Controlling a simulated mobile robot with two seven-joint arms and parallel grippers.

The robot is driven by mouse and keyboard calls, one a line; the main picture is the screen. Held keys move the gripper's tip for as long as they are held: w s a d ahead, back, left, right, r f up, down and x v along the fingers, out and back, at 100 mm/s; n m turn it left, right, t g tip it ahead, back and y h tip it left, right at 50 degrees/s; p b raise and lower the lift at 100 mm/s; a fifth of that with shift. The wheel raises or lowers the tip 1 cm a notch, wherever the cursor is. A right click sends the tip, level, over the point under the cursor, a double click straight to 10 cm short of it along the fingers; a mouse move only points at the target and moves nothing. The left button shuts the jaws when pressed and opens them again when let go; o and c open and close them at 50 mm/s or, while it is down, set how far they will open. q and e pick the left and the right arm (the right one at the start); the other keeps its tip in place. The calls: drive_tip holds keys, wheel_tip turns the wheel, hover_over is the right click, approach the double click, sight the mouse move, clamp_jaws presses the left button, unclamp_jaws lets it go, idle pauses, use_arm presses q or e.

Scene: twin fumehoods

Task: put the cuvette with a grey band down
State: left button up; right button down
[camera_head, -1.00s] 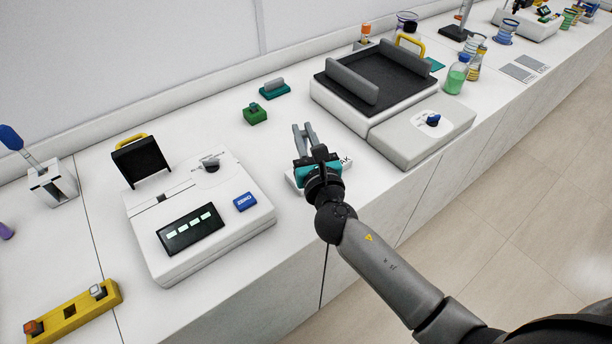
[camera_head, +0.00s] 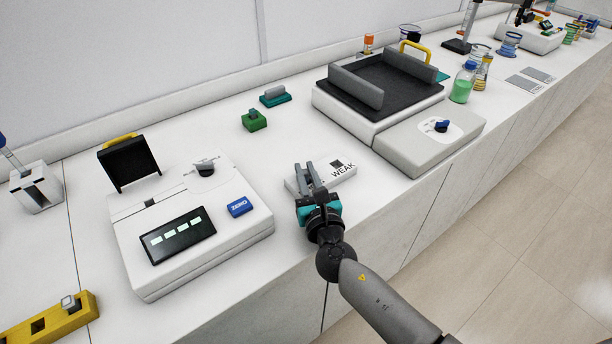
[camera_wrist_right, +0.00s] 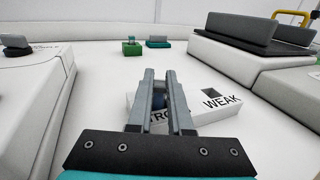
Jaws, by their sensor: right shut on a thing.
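My right gripper (camera_head: 306,170) is shut, its grey fingers reaching over the near left part of a white block (camera_head: 341,174). The block carries the label WEAK and a dark square at its right; another label, partly covered, shows the letters TRO in the right wrist view. Between the fingers (camera_wrist_right: 158,76) in that view is a small dark bluish thing (camera_wrist_right: 158,101), mostly hidden, which I take as the cuvette; its grey band cannot be made out. Whether it touches the block cannot be told. My left gripper is not in view.
A white instrument (camera_head: 143,276) with an open black lid stands left of the gripper. A large black-topped device (camera_head: 418,148) stands to the right. Small green (camera_head: 254,122) and teal (camera_head: 275,99) holders are behind. A yellow rack (camera_head: 52,322) is at lower left.

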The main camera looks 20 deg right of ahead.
drive_tip(key=shift+r, duration=0.1)
drive_tip(key=c, duration=0.8)
unclamp_jaws()
drive_tip(key=shift+f, duration=0.2)
drive_tip(key=shift+c, duration=0.2)
drive_tip(key=shift+r, duration=0.2)
drive_tip(key=s, duration=1.2)
drive_tip(key=shift+a, duration=0.25)
